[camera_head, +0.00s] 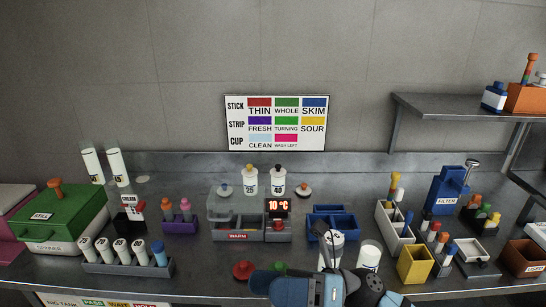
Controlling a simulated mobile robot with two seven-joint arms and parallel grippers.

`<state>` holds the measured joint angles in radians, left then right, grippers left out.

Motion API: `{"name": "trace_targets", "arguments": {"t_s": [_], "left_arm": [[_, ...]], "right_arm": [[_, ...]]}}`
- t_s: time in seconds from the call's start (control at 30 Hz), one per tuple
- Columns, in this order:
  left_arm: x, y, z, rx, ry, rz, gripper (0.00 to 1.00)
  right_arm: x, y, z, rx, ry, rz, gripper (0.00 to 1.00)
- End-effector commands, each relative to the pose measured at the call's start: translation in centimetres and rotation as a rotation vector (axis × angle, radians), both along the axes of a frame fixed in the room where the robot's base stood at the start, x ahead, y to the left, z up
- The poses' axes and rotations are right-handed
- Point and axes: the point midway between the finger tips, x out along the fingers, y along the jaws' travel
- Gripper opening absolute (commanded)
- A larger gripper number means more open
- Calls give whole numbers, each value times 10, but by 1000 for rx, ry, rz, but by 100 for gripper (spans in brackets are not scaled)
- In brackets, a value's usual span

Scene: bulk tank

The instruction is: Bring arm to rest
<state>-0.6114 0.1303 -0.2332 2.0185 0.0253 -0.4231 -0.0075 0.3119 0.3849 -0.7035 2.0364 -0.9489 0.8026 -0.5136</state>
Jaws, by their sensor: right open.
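My right arm comes in at the bottom centre, and its blue and dark grey links cover part of the bench's front edge. My right gripper (327,238) is open, its dark fingers beside or in front of a white cup (331,254) on the bench. I cannot tell whether they touch the cup. A second white cup (369,256) stands just right of it. My left gripper is not in view.
The steel bench (190,268) is crowded. A blue tray (332,218), a grey warmer (236,230) reading 10 °C and a yellow box (415,265) stand near the arm. A red knob (243,269) lies left of it. Open air lies above the bench.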

Motion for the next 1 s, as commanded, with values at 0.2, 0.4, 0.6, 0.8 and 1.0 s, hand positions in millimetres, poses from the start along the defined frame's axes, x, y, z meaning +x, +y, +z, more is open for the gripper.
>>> {"name": "trace_targets", "arguments": {"t_s": [0.2,0.4,0.6,0.8,1.0], "left_arm": [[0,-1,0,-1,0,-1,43],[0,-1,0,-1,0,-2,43],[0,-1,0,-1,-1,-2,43],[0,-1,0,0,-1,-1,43],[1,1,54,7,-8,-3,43]], "right_arm": [[47,-49,-53,325,785,-283,94],[51,-115,-171,601,1518,-533,94],[0,-163,-280,808,2060,-721,94],[-69,-188,-353,962,2440,-857,94],[-79,-194,-308,979,2478,-878,94]]}}
